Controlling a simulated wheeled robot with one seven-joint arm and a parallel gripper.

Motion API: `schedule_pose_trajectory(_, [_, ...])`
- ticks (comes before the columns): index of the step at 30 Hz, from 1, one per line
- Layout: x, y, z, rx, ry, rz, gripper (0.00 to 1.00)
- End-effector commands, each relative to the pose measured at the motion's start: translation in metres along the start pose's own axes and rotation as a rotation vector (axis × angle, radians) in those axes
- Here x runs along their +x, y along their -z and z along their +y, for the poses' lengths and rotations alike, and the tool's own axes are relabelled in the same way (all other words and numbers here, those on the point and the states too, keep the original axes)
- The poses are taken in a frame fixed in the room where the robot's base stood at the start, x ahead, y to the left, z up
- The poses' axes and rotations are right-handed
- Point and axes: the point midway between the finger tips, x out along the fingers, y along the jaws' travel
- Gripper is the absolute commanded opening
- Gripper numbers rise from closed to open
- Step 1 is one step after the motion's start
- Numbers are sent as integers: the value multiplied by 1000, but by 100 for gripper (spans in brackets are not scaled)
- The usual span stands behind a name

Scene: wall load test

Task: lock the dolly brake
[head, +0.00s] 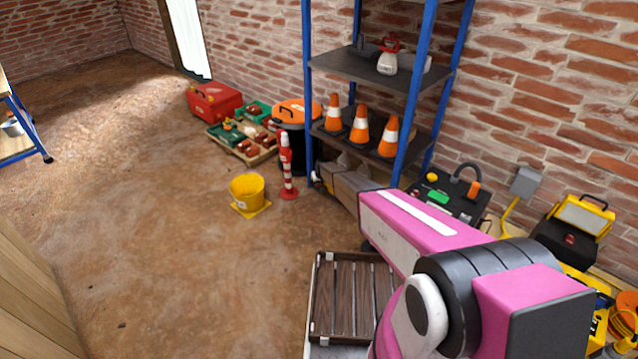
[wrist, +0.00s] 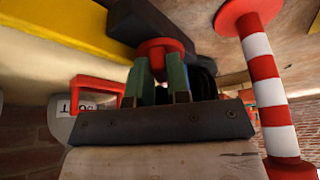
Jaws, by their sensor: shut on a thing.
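In the wrist view my gripper (wrist: 160,72) has its two green-padded fingers closed around a small red part (wrist: 158,47), which I take to be the brake lever. A dark rounded shape, perhaps a caster, lies just behind it, mostly hidden. In the head view a low dark slatted platform (head: 343,290) with pale corners, possibly the dolly, lies on the floor at the bottom. My pink arm covers its right side. My gripper and the red part are hidden in the head view.
A red-and-white post (wrist: 262,75) stands close to my gripper at the right of the wrist view. A yellow slab (wrist: 50,35) is at its upper left. In the head view, a blue-framed shelf (head: 308,90) holds cones.

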Motion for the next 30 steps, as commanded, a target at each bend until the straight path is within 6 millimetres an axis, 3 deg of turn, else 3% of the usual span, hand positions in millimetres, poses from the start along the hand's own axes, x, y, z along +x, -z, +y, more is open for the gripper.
schedule_pose_trajectory(12, [0, 0, 5, -241, 101, -2, 0])
schedule_pose_trajectory(25, [0, 0, 5, -278, 115, 0, 0])
schedule_pose_trajectory(26, [0, 0, 5, -278, 115, 0, 20])
schedule_pose_trajectory(27, [0, 0, 5, -278, 115, 0, 28])
schedule_pose_trajectory(30, [0, 0, 5, -278, 115, 0, 28])
